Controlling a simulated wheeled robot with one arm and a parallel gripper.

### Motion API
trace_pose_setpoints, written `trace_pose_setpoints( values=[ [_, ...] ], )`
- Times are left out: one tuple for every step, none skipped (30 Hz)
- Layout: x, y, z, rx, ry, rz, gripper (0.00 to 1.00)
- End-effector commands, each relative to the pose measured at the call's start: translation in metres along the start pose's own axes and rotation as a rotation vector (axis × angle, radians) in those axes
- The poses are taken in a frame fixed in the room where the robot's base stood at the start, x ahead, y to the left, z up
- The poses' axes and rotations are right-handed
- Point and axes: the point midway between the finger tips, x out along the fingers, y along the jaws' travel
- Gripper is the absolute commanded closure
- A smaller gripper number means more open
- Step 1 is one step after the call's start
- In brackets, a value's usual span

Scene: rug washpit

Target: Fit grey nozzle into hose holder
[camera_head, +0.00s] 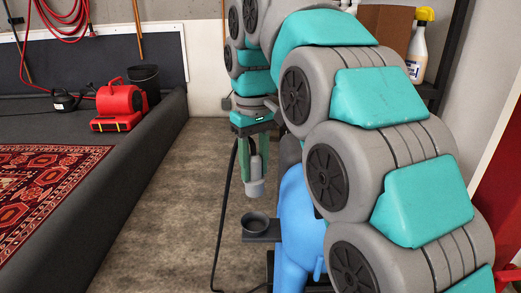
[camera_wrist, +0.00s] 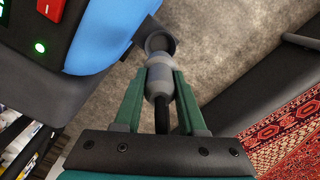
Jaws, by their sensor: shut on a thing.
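My gripper (camera_head: 256,165) points down with its green fingers shut on the grey nozzle (camera_head: 256,187). In the wrist view the nozzle (camera_wrist: 159,82) sits between the fingers, with a dark hose running from its back end. The hose holder is a dark round cup (camera_head: 256,222) on a bracket at the side of the blue machine (camera_head: 300,215). In the head view the nozzle hangs above the cup, apart from it. In the wrist view the holder (camera_wrist: 159,42) shows just beyond the nozzle's tip. The cup's inside is partly hidden there by the nozzle.
The blue machine also fills the upper left of the wrist view (camera_wrist: 105,30). A black hose (camera_head: 226,200) hangs left of my gripper. The pit's dark edge (camera_head: 140,200) and a red patterned rug (camera_head: 40,190) lie to the left. Bare floor (camera_head: 185,220) lies between.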

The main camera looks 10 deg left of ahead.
Motion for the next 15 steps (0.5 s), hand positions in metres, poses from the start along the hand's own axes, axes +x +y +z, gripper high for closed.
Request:
trace_pose_setpoints(
  values=[
    [0.0, -0.001, 0.0, -0.002, 0.0, 0.0, 1.0],
    [0.001, -0.001, 0.001, -0.002, -0.001, -0.001, 1.0],
    [0.003, -0.001, 0.001, -0.002, -0.002, -0.001, 1.0],
    [0.004, -0.001, 0.001, -0.001, -0.003, -0.002, 1.0],
    [0.007, -0.001, 0.001, -0.001, -0.005, -0.002, 1.0],
    [0.01, -0.001, 0.002, 0.0, -0.007, -0.002, 1.0],
    [0.013, -0.001, 0.002, 0.0, -0.008, -0.003, 1.0],
    [0.015, -0.001, 0.002, -0.001, -0.007, -0.004, 1.0],
    [0.018, -0.001, 0.001, -0.001, -0.005, -0.004, 1.0],
    [0.021, -0.001, 0.001, -0.001, -0.004, -0.003, 1.0],
    [0.024, -0.001, 0.001, -0.002, -0.004, -0.002, 1.0],
    [0.029, -0.001, 0.001, -0.002, -0.006, -0.002, 1.0],
    [0.032, -0.001, 0.001, -0.001, -0.007, -0.002, 1.0],
    [0.035, -0.001, 0.002, -0.001, -0.009, -0.002, 1.0],
    [0.039, -0.001, 0.002, -0.001, -0.009, -0.002, 1.0]
  ],
)
